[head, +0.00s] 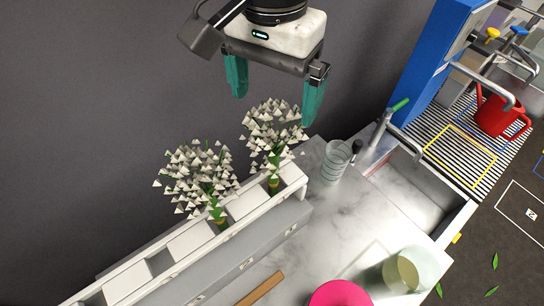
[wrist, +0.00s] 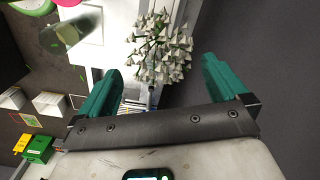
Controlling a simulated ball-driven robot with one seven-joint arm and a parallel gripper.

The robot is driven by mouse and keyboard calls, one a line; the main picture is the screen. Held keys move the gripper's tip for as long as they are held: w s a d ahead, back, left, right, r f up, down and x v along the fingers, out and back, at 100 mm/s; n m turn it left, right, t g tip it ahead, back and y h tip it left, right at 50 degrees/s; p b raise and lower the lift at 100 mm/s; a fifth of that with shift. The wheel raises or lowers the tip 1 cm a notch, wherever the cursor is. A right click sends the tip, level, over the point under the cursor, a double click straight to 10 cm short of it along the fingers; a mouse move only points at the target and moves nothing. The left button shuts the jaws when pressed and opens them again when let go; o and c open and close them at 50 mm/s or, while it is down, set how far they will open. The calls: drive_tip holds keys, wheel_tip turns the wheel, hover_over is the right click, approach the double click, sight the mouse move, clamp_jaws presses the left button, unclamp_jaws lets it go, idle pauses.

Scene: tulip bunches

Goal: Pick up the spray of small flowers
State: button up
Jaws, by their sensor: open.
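Two sprays of small white flowers with green stems stand in a white slotted rack (head: 158,264) in the head view. One spray (head: 272,130) is in the slot at the rack's right end, the other spray (head: 198,175) is further left. My gripper (head: 272,110) is open and empty, its green fingers pointing down, with the right-end spray below and between them in the picture. In the wrist view, one spray (wrist: 160,48) shows beyond and between the fingertips of my gripper (wrist: 161,68). Its stem is mostly hidden there. I see no contact.
A clear ribbed glass (head: 336,161) stands right of the rack on the marble counter, beside the tap and sink (head: 415,190). A pink round thing (head: 340,294), a glass vessel (head: 412,270) and a wooden stick (head: 261,288) are nearer. A dark wall is behind.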

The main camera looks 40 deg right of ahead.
sight(274, 106)
drive_tip(key=shift+d+f+p, duration=0.1)
drive_tip(key=shift+f+p, duration=0.75)
drive_tip(key=shift+f, duration=1.85)
drive_tip(key=shift+c, duration=0.3)
drive_tip(key=shift+w, duration=0.1)
drive_tip(key=c, duration=1)
drive_tip(key=shift+r, duration=0.1)
